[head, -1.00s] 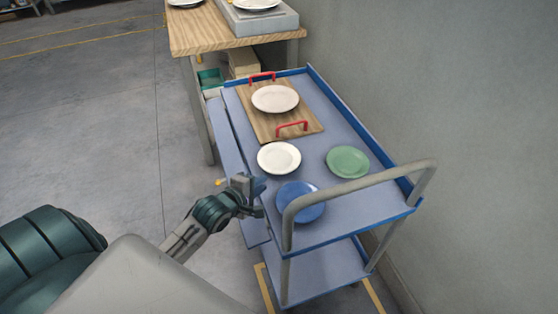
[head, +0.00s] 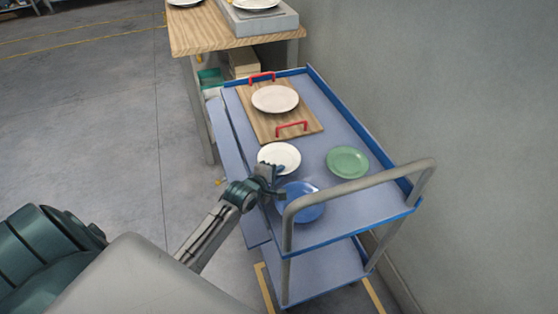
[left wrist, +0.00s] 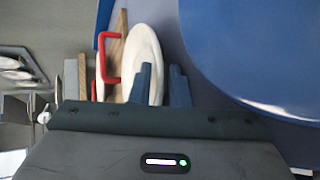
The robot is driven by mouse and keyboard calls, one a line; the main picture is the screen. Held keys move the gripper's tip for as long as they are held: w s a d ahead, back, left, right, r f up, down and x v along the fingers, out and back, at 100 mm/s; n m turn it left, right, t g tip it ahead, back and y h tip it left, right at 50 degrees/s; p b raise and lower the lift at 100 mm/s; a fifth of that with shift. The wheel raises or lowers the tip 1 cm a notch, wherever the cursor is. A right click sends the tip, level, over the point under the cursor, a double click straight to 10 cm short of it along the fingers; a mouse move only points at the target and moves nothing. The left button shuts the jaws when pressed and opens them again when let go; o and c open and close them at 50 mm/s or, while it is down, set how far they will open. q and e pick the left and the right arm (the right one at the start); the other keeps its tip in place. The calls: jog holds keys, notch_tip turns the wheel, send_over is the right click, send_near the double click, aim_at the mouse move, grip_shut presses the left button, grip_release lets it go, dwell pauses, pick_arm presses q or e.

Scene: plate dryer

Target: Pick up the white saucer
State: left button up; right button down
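The white saucer (head: 276,157) lies flat on the blue cart's top shelf, in front of a wooden tray. In the left wrist view the white saucer (left wrist: 142,48) shows edge-on beyond my fingers. My left gripper (head: 275,172) is over the near edge of the saucer in the head view and hides part of it. I cannot tell whether a finger touches the saucer. My right gripper is not in view.
A blue plate (head: 305,203) lies close to my left gripper, and a green plate (head: 348,161) lies to the right. The wooden tray (head: 306,118) with red handles holds a pale plate (head: 275,98). The cart's grey handle (head: 360,182) rises at the near end.

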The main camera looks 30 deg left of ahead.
pick_arm(q)
grip_shut()
